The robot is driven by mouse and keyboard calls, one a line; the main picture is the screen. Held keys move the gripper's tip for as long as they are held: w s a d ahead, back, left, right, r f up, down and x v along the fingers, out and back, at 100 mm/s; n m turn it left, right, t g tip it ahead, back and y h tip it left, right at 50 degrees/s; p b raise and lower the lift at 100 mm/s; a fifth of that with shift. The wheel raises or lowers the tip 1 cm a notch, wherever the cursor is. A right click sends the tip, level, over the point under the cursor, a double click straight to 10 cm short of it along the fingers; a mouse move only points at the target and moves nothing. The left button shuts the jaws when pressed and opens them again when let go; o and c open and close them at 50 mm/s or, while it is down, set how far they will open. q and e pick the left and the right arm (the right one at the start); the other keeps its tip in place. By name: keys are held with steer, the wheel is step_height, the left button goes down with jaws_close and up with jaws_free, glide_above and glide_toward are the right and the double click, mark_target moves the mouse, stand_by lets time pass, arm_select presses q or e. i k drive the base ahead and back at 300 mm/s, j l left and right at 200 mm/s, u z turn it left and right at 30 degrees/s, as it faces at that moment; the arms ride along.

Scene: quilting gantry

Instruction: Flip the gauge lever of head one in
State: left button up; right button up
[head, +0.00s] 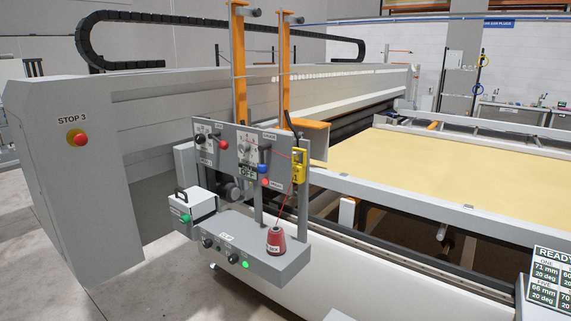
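The sewing head's grey panel (228,146) stands at the near end of the gantry. A thin black lever (289,122) sticks up, slightly tilted, at the panel's upper right edge, beside a small label too small to read surely. A yellow piece (299,166) with dark marks hangs just below it. I cannot tell for certain which part is the gauge lever. The panel also carries a red knob (223,144), a black knob (200,139) and a blue knob (264,169). Neither of my grippers is in view.
A red thread cone (275,240) stands on the head's lower grey shelf (240,238), which has knobs and a lit green button. A white box (194,211) with a green button sits left. A red stop button (76,137) is on the end cabinet. Yellow fabric (450,165) lies behind rails at right.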

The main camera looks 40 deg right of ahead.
mark_target(262, 169)
steer(key=z, duration=1.15)
steer(key=i+j+u, duration=0.1)
steer(key=j, duration=0.25)
steer(key=i+j, duration=0.2)
steer(key=j, duration=0.15)
steer(key=i+j+u, duration=0.15)
steer(key=j, duration=0.2)
steer(key=i+j, duration=0.2)
steer(key=j, duration=0.15)
steer(key=u, duration=0.05)
